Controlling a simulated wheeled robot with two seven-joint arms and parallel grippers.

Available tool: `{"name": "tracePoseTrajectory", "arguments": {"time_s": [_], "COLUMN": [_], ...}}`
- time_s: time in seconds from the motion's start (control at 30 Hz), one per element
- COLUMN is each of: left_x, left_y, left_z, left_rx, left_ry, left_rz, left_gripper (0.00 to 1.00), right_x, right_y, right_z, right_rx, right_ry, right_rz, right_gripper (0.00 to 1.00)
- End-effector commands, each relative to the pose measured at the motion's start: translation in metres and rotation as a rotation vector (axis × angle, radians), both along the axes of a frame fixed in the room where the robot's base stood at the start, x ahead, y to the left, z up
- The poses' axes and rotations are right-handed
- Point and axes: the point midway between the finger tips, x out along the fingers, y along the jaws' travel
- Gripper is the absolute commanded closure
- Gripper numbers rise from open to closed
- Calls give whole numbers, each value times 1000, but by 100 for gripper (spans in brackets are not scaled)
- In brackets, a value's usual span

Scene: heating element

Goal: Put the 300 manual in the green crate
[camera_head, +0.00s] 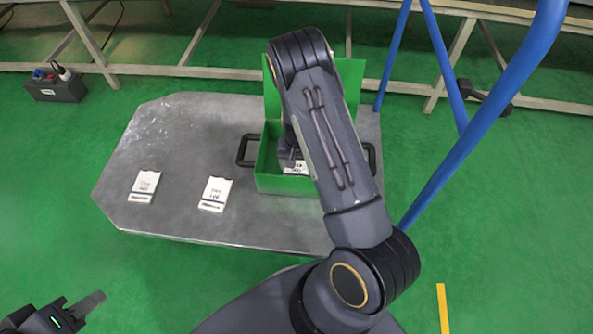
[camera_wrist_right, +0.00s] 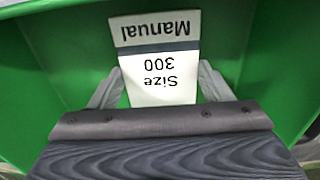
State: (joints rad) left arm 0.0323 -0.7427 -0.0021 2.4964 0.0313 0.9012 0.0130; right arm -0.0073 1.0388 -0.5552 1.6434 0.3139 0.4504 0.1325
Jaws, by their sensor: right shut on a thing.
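The 300 manual (camera_wrist_right: 157,60) is a white card with a dark stripe reading "Size 300 Manual", upside down in the right wrist view. My right gripper (camera_wrist_right: 160,88) is shut on it, with a finger at each side edge. In the head view the manual (camera_head: 297,168) shows in part inside the green crate (camera_head: 285,185), beside my right gripper (camera_head: 291,158), and my right arm hides much of the crate. Whether the manual touches the crate floor I cannot tell. My left gripper (camera_head: 84,307) is at the lower left, empty, away from the table; its finger opening is unclear.
Two other white manuals (camera_head: 144,186) (camera_head: 215,193) lie on the grey metal table (camera_head: 180,215), left of the crate. The crate has black side handles (camera_head: 246,150) and a raised green lid (camera_head: 350,90). Blue rails (camera_head: 490,110) stand at the right.

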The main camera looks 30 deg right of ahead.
Motion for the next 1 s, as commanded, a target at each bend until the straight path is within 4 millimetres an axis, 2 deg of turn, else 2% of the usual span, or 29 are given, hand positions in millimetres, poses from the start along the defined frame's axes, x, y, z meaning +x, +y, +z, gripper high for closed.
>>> {"name": "tracePoseTrajectory", "arguments": {"time_s": [0.03,0.17,0.57,0.6,0.73,1.0], "left_x": [0,0,0,0,0,0], "left_y": [0,0,0,0,0,0], "left_z": [-6,-13,-16,-14,-14,-14], "left_rx": [0,0,0,0,0,0], "left_ry": [0,0,0,0,0,0], "left_rz": [0,0,0,0,0,0], "left_gripper": [64,64,64,64,64,64], "right_x": [-1,-1,0,0,0,0], "right_y": [0,0,0,0,0,0], "right_z": [-11,-29,-34,-33,-33,-32], "right_rx": [0,1,0,0,0,0], "right_ry": [2,2,0,0,0,0], "right_rz": [-1,0,0,0,0,0], "right_gripper": [52,52,52,24,7,6]}}
